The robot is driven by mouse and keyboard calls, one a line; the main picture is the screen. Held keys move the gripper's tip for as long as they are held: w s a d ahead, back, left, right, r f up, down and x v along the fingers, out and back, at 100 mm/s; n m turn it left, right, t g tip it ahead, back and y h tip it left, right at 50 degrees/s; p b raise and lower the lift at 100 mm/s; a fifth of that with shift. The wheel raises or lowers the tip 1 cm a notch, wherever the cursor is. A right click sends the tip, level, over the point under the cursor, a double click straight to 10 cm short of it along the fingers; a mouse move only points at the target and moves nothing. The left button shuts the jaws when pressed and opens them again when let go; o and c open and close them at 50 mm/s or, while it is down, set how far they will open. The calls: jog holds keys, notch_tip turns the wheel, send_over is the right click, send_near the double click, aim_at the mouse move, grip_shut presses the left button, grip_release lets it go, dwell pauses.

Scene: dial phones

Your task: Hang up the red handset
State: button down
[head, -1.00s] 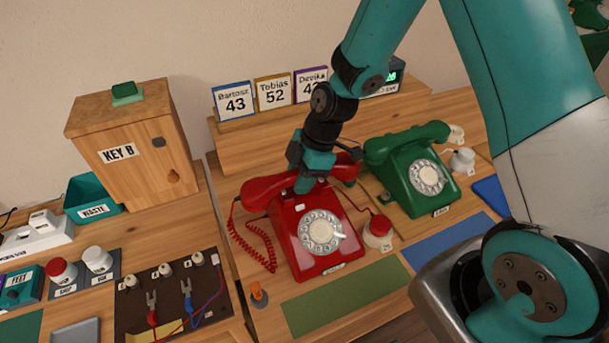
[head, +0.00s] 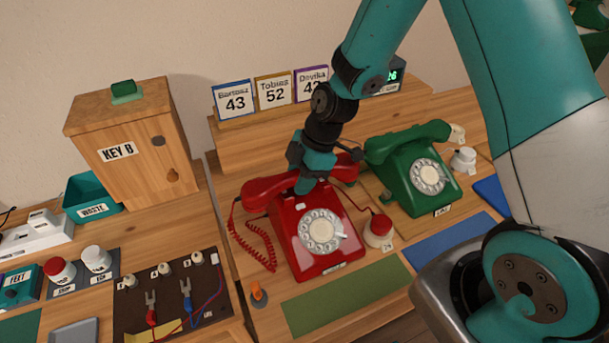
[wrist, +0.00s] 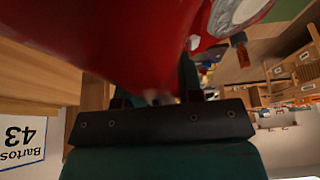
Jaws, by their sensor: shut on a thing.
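The red phone (head: 310,239) stands on the wooden desk in the head view, its dial facing me. The red handset (head: 268,189) lies across the top of the phone, at the cradle; whether it is fully seated is hidden by my gripper. My gripper (head: 307,186) is over the middle of the handset, pointing down, and is shut on it. In the wrist view a large red surface (wrist: 110,40) fills the upper left, close to the camera. The red coiled cord (head: 255,245) hangs at the phone's left side.
A green phone (head: 415,175) with its handset on top stands close at the right. A red-capped button (head: 379,229) is beside the red phone. Name cards (head: 273,91) stand on a shelf behind. A green mat (head: 345,295) in front is bare.

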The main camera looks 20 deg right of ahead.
jog(key=shift+f, duration=0.3)
jog(key=c, duration=0.7)
grip_release()
jog(key=b+v, duration=0.1)
jog(key=v, duration=1.6)
jog(key=shift+d+r, duration=0.15)
jog(key=shift+r, duration=0.05)
jog(key=s+a+r+m, duration=0.1)
jog(key=s+a+m, duration=0.2)
jog(key=s, duration=0.3)
jog(key=s+a+r+m, duration=0.2)
jog(key=s+a+m, duration=0.1)
jog(key=s, duration=0.4)
jog(key=s+a+r+m, duration=0.1)
jog(key=s+a+m, duration=0.3)
jog(key=s, duration=0.3)
jog(key=shift+a+r+m, duration=0.1)
jog(key=shift+r+m, duration=0.3)
jog(key=shift+m, duration=0.1)
